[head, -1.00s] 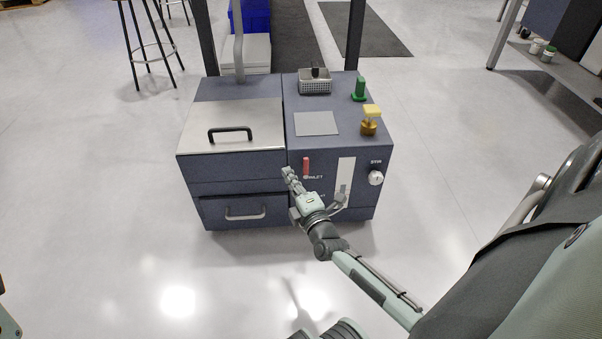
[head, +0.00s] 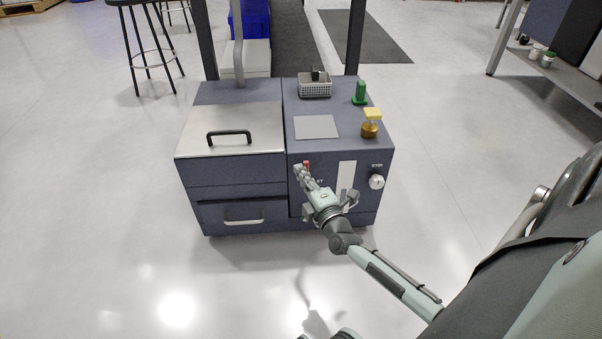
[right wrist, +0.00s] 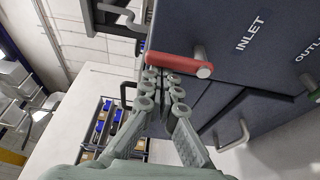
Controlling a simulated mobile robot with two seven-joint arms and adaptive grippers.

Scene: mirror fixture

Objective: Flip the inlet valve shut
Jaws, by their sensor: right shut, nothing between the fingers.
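The inlet valve's red handle (head: 307,165) is on the front of the blue-grey cabinet. Its upper part shows above my right gripper in the head view; the lower part is hidden. In the right wrist view the red handle (right wrist: 176,64) runs from a round metal pivot toward the left, beside the INLET label (right wrist: 250,33). My right gripper (head: 299,172) is shut and empty. Its fingertips (right wrist: 163,78) lie right beside the handle's long side; I cannot tell whether they touch it.
A green outlet handle (right wrist: 314,96) is at the right edge of the wrist view. A white knob (head: 377,182) sits right on the front. A basket (head: 315,87), green part (head: 360,93) and yellow-topped brass part (head: 371,122) stand on top. Floor around the cabinet is clear.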

